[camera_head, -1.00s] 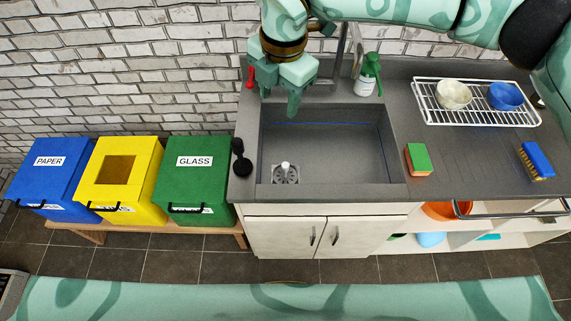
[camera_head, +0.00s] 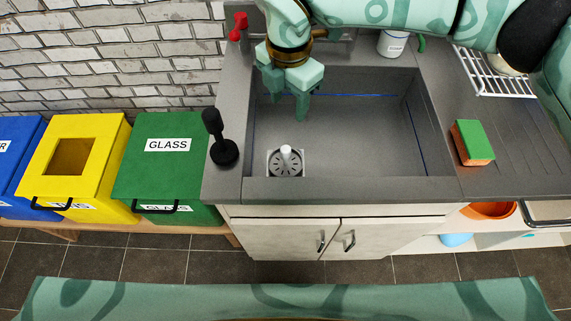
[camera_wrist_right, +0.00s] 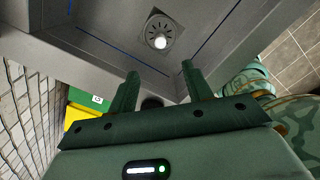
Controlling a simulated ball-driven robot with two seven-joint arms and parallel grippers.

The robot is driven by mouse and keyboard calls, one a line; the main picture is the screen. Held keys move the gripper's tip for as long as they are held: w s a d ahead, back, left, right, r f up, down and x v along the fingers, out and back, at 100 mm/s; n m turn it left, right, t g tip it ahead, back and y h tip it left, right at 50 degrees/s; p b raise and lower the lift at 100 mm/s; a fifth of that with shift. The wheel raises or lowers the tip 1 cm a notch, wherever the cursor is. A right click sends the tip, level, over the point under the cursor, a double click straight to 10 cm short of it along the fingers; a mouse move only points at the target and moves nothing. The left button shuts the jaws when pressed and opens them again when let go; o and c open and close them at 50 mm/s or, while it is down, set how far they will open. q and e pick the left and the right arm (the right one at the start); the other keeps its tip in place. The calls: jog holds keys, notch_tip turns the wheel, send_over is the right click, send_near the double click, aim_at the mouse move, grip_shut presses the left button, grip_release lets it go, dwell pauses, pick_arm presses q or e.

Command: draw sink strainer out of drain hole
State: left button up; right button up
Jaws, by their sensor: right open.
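The sink strainer (camera_head: 286,161) sits in the drain at the front left of the grey sink basin (camera_head: 350,140). It is a round slotted disc with a white upright knob. It also shows in the right wrist view (camera_wrist_right: 159,36), beyond the fingertips. My right gripper (camera_head: 288,106) is over the back left part of the basin, behind and above the strainer, and apart from it. Its two fingers are spread with nothing between them, as the right wrist view (camera_wrist_right: 158,75) also shows. The drain hole is hidden under the strainer. My left gripper is not in view.
A black plunger-like tool (camera_head: 222,143) stands on the counter left of the basin. A red-handled item (camera_head: 239,27) is at the back left. A green and orange sponge (camera_head: 472,142) lies right of the basin. A dish rack (camera_head: 492,75) is at the back right. The basin is otherwise empty.

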jog(key=b, duration=0.3)
send_near(286, 148)
notch_tip(286, 148, down, 6)
jog(key=shift+w+d+r, duration=0.1)
jog(key=shift+d+r, duration=0.05)
jog(key=shift+r, duration=0.1)
jog(key=f+b, duration=0.2)
jog(key=f, duration=0.3)
jog(key=shift+a+f, duration=0.2)
jog(key=shift+r, duration=0.1)
jog(key=shift+c, duration=0.9)
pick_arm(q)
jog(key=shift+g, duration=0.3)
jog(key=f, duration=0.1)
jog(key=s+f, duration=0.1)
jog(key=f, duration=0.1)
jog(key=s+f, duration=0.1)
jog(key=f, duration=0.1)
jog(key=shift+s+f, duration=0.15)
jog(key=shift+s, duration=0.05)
pick_arm(e)
grip_shut()
